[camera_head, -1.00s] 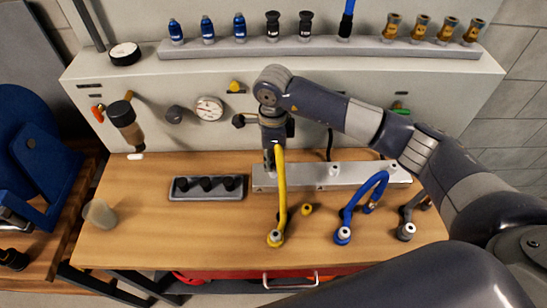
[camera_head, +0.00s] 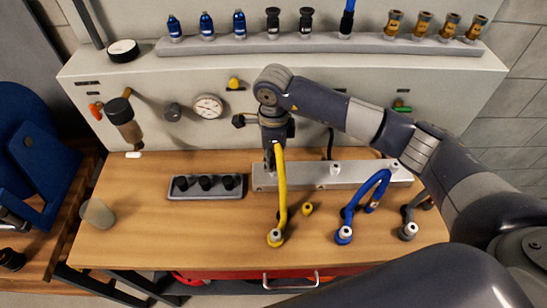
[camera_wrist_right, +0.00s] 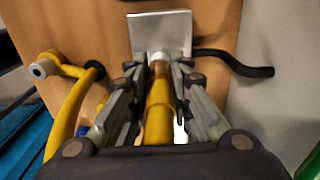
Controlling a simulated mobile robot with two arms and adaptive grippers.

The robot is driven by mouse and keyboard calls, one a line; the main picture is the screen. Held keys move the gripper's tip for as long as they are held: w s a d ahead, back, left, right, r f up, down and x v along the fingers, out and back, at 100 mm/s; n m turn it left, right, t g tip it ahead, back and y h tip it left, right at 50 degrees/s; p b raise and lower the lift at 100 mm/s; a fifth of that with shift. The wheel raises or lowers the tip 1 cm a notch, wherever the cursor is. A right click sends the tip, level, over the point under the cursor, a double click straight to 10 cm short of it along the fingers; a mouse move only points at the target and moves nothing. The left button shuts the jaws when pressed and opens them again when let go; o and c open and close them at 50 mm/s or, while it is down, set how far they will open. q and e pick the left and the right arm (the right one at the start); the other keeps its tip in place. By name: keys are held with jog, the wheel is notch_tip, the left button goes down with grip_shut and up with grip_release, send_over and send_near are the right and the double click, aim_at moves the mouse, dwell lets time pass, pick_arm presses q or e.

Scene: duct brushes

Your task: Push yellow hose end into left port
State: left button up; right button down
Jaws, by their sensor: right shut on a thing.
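The yellow hose (camera_head: 281,190) rises from a fitting at its near end on the bench to my right gripper (camera_head: 270,162). The gripper points down over the left end of the silver port bar (camera_head: 308,176). In the right wrist view the gripper (camera_wrist_right: 160,95) is shut on the yellow hose end (camera_wrist_right: 158,108). The hose end is lined up with a white port fitting (camera_wrist_right: 159,57) on the bar and seems to meet it. How deep it sits cannot be told. In the head view the gripper hides the left port. My left gripper is out of view.
A middle port (camera_head: 335,169) stands clear on the bar. A blue hose (camera_head: 368,195) and a grey hose (camera_head: 409,218) stand to the right. A small yellow piece (camera_head: 307,209) lies beside the yellow hose. A grey tray (camera_head: 230,188) with black plugs sits left of the bar.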

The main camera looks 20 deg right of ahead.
jog(key=shift+f, duration=0.1)
jog(key=c, duration=1.4)
grip_release()
jog(key=shift+o, duration=0.2)
notch_tip(320, 180, up, 12)
jog(key=shift+r, duration=0.1)
